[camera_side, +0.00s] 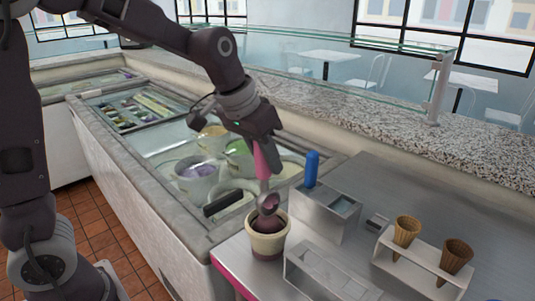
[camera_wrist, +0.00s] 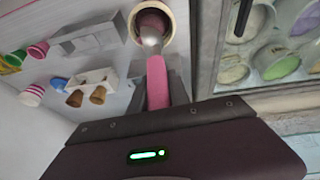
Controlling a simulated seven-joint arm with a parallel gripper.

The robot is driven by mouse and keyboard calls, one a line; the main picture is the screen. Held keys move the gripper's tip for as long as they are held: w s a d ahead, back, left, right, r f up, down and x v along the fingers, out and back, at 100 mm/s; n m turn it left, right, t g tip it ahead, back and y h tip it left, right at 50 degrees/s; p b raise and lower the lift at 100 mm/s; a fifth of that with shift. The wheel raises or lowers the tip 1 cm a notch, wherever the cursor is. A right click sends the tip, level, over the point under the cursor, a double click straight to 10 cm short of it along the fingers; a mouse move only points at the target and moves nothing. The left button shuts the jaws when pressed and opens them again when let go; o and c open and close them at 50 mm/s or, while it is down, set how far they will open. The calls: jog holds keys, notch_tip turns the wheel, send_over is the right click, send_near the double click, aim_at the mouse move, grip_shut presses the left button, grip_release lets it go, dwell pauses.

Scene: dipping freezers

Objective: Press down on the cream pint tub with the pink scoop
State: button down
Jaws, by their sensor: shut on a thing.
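The cream pint tub (camera_side: 266,243) stands upright on the metal counter, near its left edge beside the freezer. Dark pinkish-brown ice cream shows inside it. My gripper (camera_side: 262,140) is shut on the handle of the pink scoop (camera_side: 262,161), above the tub. The scoop hangs down and its metal head is in the tub's mouth, at the ice cream. In the wrist view the pink handle (camera_wrist: 157,82) runs from my gripper to the tub (camera_wrist: 147,12) at the top edge. The head covers part of the ice cream, so how deep it sits cannot be told.
A metal holder with a blue-handled tool (camera_side: 311,168) stands right of the tub. The open freezer (camera_side: 180,150) with several tubs lies left. A glass guard (camera_side: 350,45) runs behind.

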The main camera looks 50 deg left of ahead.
aim_at(267, 177)
jog(key=shift+f, duration=2.2)
dwell(5.1)
